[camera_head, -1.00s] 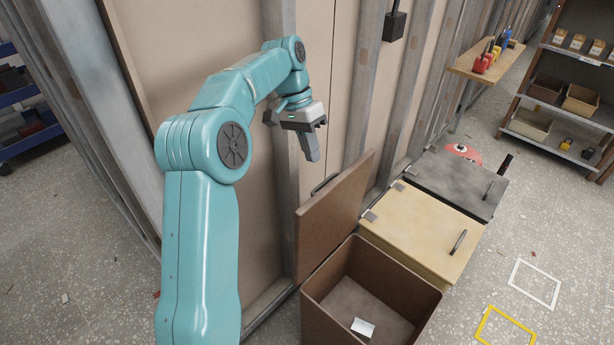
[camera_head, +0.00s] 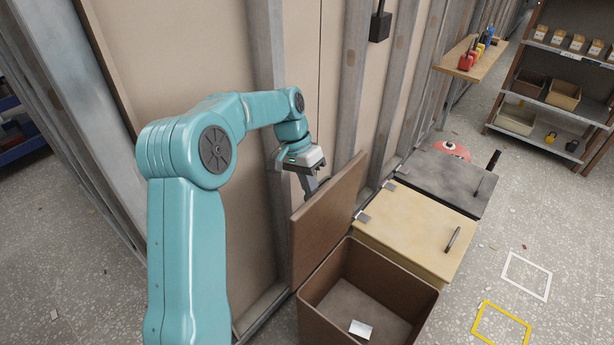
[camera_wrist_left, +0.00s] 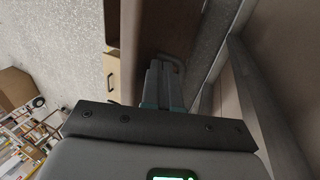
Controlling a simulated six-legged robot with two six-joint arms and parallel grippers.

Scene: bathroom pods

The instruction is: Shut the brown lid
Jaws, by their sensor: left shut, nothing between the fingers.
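The brown lid (camera_head: 328,220) stands raised, near upright, at the wall side of the open brown box (camera_head: 320,322). A small white item (camera_head: 360,329) lies inside the box. My left gripper (camera_head: 310,192) is shut and empty, fingers pointing down, at the upper edge of the lid on its wall side. The lid partly hides the fingertips. In the left wrist view the shut fingers (camera_wrist_left: 162,84) lie beside the lid (camera_wrist_left: 128,40) near its handle (camera_wrist_left: 178,66); I cannot tell whether they touch. My right gripper is not seen.
A box with a closed tan lid (camera_head: 415,228) and one with a closed grey lid (camera_head: 448,180) stand beside the brown box. Wall studs (camera_head: 345,110) rise close behind. A shelf unit (camera_head: 550,95) stands at the far right. Floor at right is open.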

